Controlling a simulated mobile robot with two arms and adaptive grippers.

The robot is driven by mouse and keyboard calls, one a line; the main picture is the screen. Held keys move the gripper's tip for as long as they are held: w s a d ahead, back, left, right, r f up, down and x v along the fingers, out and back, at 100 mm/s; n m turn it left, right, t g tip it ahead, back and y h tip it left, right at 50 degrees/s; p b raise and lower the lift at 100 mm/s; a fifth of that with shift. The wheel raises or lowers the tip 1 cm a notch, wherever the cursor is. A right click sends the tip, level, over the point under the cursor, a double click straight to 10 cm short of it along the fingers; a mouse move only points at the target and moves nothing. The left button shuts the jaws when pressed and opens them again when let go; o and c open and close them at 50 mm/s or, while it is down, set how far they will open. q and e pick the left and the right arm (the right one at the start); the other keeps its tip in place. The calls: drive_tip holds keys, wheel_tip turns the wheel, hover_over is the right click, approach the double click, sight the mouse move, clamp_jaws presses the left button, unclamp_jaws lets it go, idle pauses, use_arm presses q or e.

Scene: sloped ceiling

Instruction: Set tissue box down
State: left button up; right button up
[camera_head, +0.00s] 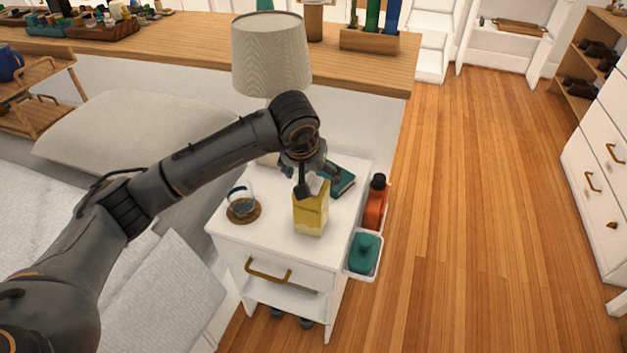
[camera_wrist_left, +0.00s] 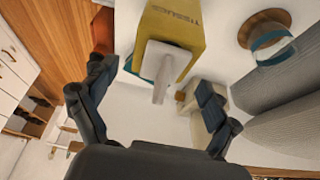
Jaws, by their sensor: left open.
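The yellow tissue box (camera_head: 311,216) stands upright on the white nightstand (camera_head: 275,235), near its front right part. A white tissue sticks up from its top. My left gripper (camera_head: 318,180) is just above and behind the box top, with its fingers spread. In the left wrist view the tissue box (camera_wrist_left: 172,30) shows ahead, between and beyond the open fingers (camera_wrist_left: 152,85). The fingers do not appear closed on it. Contact between a finger and the box is hard to judge. My right gripper is in neither view.
A glass on a wooden coaster (camera_head: 243,210) stands left of the box. A teal book (camera_head: 341,181) lies behind it. A lamp (camera_head: 270,55) rises at the back. A side caddy holds an orange bottle (camera_head: 376,202) and a teal item (camera_head: 364,252). Open floor lies right.

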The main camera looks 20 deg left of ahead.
use_arm(q)
drive_tip(key=v, duration=0.9)
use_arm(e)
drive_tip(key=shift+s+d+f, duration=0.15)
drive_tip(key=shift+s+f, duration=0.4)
use_arm(q)
drive_tip(key=shift+d+f, duration=0.1)
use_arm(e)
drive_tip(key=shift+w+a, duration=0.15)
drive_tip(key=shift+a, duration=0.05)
